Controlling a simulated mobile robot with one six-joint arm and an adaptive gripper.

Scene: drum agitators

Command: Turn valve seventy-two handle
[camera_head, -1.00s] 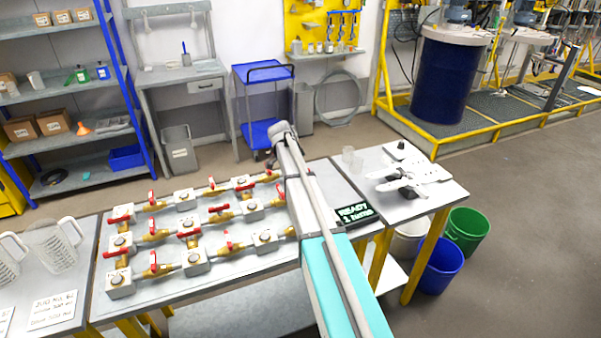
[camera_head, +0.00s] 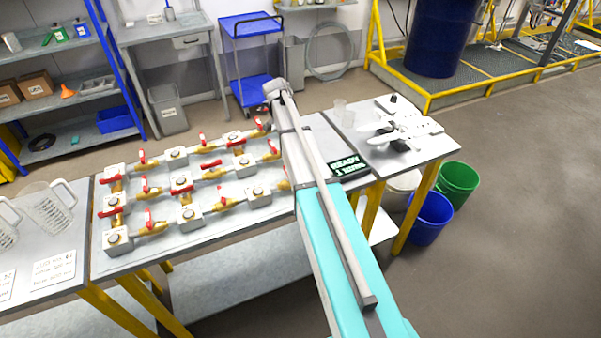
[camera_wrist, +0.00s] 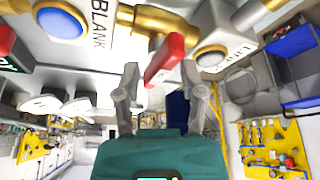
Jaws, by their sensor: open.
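Red-handled brass valves are joined to grey blocks on the manifold on the table (camera_head: 225,247). Several red handles show, such as one at the front left (camera_head: 149,217); I cannot read which valve is seventy-two. In the wrist view a red handle (camera_wrist: 165,58) on a brass valve (camera_wrist: 158,20) is close, between and beyond the fingertips of my gripper (camera_wrist: 160,82). The gripper is open, one finger on each side of the handle's end, with no clear contact. In the head view my arm reaches over the manifold's right end and hides part of it.
Grey blocks with round buttons flank the valve, one labelled BLANK (camera_wrist: 100,22). A display reading READY (camera_head: 348,166) stands right of the manifold. Clear jugs (camera_head: 50,208) are at the left. White parts (camera_head: 408,126) lie on the right table.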

